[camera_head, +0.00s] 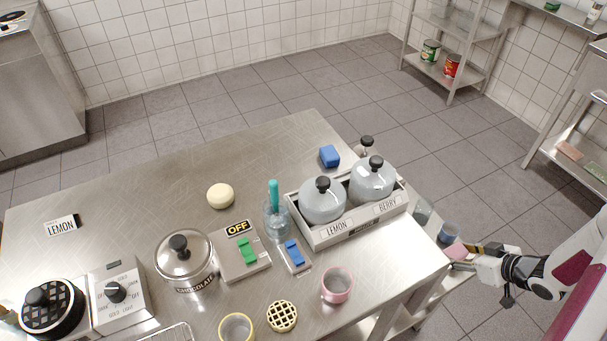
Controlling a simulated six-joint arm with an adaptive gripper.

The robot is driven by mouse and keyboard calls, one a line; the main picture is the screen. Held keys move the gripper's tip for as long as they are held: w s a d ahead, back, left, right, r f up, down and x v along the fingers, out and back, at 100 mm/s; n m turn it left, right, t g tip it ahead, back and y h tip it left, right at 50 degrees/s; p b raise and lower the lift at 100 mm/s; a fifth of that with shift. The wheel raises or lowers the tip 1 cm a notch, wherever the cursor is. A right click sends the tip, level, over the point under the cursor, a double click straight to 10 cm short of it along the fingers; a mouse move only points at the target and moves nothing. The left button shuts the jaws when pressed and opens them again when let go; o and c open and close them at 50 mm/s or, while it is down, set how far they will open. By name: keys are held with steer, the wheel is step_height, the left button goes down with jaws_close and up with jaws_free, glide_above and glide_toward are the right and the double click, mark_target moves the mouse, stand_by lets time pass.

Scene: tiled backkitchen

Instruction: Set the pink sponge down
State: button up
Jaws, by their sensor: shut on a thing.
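The pink sponge (455,251) is at the lower right, just off the right edge of the steel table (395,262) as I see it. My gripper (463,258) reaches in from the right and is shut on the sponge. The fingers cover part of the sponge. I cannot tell how high it is or whether its underside touches anything.
Two cups, one greyish (424,210) and one blue (449,232), are close behind the sponge. A tray (330,238) with lidded pots labelled LEMON and BERRY stands on the table. A pink mug (337,285) is near the front. Bare tabletop lies at the back left.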

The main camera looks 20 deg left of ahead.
step_height(320, 180, up, 32)
steer(key=w+a+r+n+g+y, duration=0.1)
steer(key=w+a+n+g, duration=0.2)
steer(key=a, duration=0.9)
steer(key=w+a+r+n+g+y, duration=0.2)
steer(key=w+a+n, duration=0.3)
steer(key=a, duration=0.6)
steer(key=s+a+f+n+g+h, duration=0.1)
steer(key=s+a+n+g, duration=0.15)
steer(key=a, duration=1.05)
steer(key=s+a+f+n+g, duration=0.2)
steer(key=s+a+n, duration=0.15)
steer(key=a, duration=0.95)
steer(key=shift+a+f, duration=0.2)
steer(key=shift+f, duration=2.05)
steer(key=shift+m, duration=0.3)
steer(key=shift+f, duration=2.55)
